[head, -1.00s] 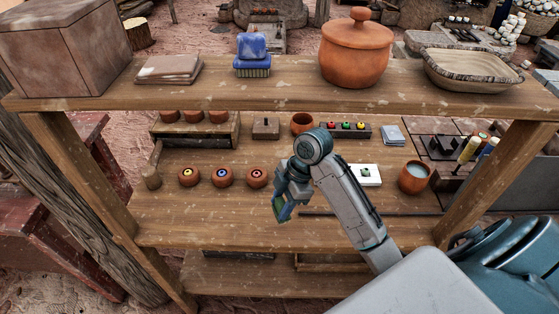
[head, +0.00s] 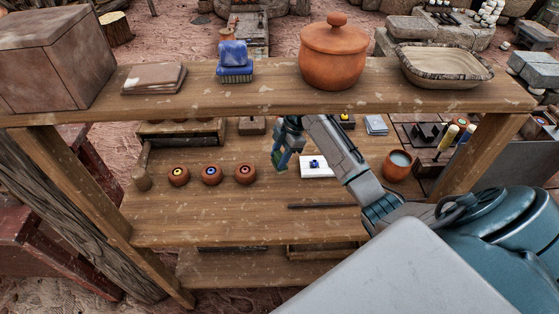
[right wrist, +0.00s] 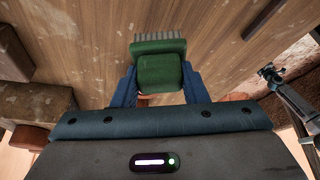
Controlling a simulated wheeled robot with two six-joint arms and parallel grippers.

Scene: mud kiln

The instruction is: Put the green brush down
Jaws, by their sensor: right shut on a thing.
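My right gripper (head: 279,164) is over the middle board (head: 200,220) of the wooden shelf unit, left of a white square tile with a blue mark (head: 314,165). It is shut on the green brush (right wrist: 158,68), seen clearly in the right wrist view between the two blue fingers (right wrist: 160,88). The brush's pale bristles point away from the gripper, toward the wooden surface. I cannot tell whether they touch it. In the head view the brush is mostly hidden by the fingers. My left gripper is in neither view.
Several clay cups with coloured centres (head: 212,175) stand left of the gripper. A dark rod (head: 322,206) lies in front; a clay cup (head: 397,165) stands right. The upper board holds a blue brush (head: 235,64) and lidded pot (head: 340,55). The middle board's front left is clear.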

